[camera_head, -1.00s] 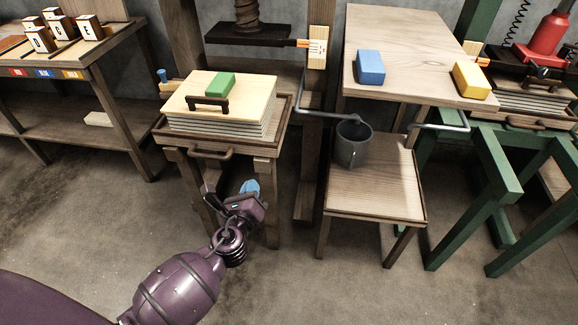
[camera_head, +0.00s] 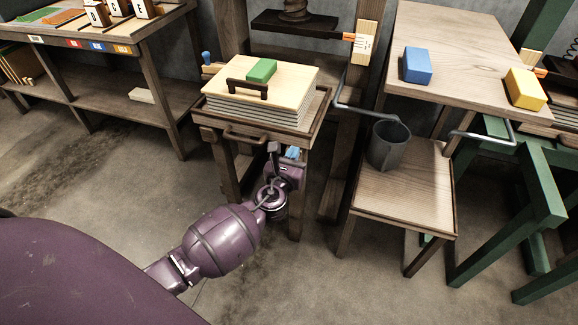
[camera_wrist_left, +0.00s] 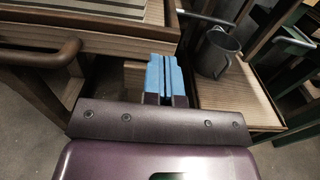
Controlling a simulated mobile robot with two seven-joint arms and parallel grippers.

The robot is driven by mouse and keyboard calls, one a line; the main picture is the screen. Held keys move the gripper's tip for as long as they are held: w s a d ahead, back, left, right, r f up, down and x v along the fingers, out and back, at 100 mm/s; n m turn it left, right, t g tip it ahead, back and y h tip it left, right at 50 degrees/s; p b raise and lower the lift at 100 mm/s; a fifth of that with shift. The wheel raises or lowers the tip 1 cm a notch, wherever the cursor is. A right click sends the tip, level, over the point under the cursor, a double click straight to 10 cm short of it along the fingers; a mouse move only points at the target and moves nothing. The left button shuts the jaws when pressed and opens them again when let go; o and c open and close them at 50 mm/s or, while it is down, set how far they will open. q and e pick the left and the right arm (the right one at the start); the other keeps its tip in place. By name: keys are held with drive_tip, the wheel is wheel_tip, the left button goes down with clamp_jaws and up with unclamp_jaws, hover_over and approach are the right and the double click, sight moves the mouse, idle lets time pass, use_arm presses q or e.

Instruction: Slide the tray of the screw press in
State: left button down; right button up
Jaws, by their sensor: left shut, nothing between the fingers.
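The screw press tray (camera_head: 312,128) is a dark wooden frame on a wooden stand, pulled out in front of the press. It carries a stack of sheets under a light board (camera_head: 293,80) with a dark handle and a green block on top. The tray's brown front handle (camera_head: 245,134) faces me; it also shows at the left of the left wrist view (camera_wrist_left: 42,56). The dark press plate (camera_head: 294,22) hangs from its screw behind the tray. My left gripper (camera_head: 292,153) is below the tray's front edge, right of the handle, its blue fingers (camera_wrist_left: 164,76) shut and empty. My right gripper is out of view.
A grey bucket (camera_head: 388,146) stands on a low wooden table (camera_head: 408,193) to the right. A bent metal bar (camera_head: 357,110) juts out near the tray's right side. A bench with blue and yellow blocks is at right, a shelf (camera_head: 125,85) at left.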

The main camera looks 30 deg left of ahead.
sight(302, 136)
use_arm(q)
drive_tip(key=x, duration=0.4)
drive_tip(key=shift+f+b, duration=0.15)
drive_tip(key=shift+b, duration=0.15)
drive_tip(key=shift+w+a, duration=0.15)
drive_tip(key=shift+w, duration=0.55)
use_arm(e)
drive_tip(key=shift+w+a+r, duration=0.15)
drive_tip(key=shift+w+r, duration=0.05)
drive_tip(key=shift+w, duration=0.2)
